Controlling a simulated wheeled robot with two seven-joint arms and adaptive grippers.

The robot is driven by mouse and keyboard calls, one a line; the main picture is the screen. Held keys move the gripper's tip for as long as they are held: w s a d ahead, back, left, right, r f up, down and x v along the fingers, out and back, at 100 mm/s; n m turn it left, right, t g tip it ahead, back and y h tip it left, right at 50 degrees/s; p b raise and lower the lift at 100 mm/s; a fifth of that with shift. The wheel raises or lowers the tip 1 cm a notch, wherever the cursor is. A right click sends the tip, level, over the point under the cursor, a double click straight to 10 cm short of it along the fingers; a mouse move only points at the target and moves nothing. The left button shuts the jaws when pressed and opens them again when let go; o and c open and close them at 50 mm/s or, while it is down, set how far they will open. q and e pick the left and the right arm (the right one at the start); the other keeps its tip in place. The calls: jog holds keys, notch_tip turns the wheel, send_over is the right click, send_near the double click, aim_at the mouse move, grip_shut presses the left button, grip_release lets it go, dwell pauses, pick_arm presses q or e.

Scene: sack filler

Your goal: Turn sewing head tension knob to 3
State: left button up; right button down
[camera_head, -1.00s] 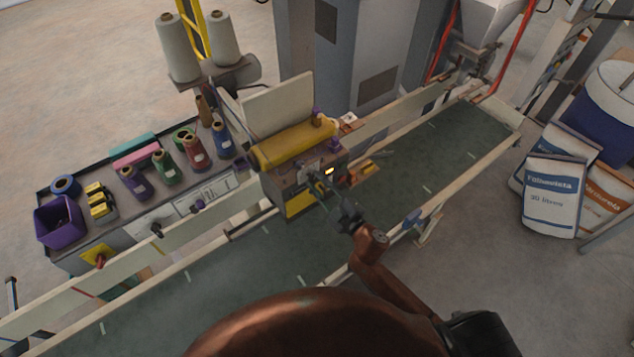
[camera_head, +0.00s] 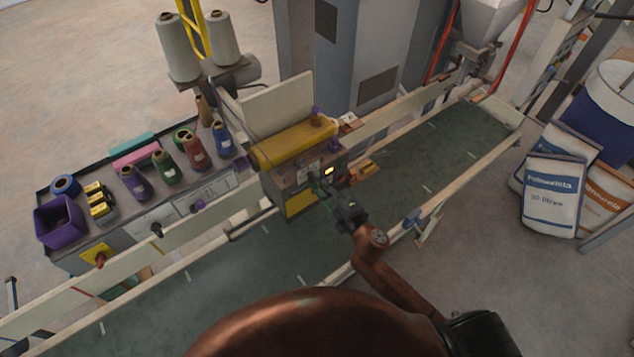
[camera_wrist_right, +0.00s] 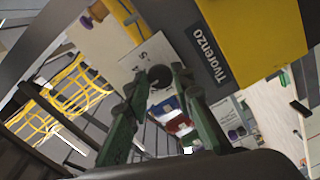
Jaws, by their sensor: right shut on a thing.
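My right gripper (camera_wrist_right: 159,80) is shut on the knob, one green-black finger on each side. In the head view the right gripper (camera_head: 314,178) reaches the front of the sewing head and hides the knob. The knob's pointer and setting cannot be read. My left gripper is not in view.
A green conveyor belt (camera_head: 215,278) with pale rails runs below the sewing head. Two large grey cones (camera_head: 178,48) stand behind. Filled sacks (camera_head: 553,196) stand on the floor at right.

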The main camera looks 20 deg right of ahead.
jog(key=shift+a, duration=0.1)
jog(key=c, duration=1.7)
grip_release()
jog(key=shift+o, duration=0.2)
jog(key=v, duration=1.2)
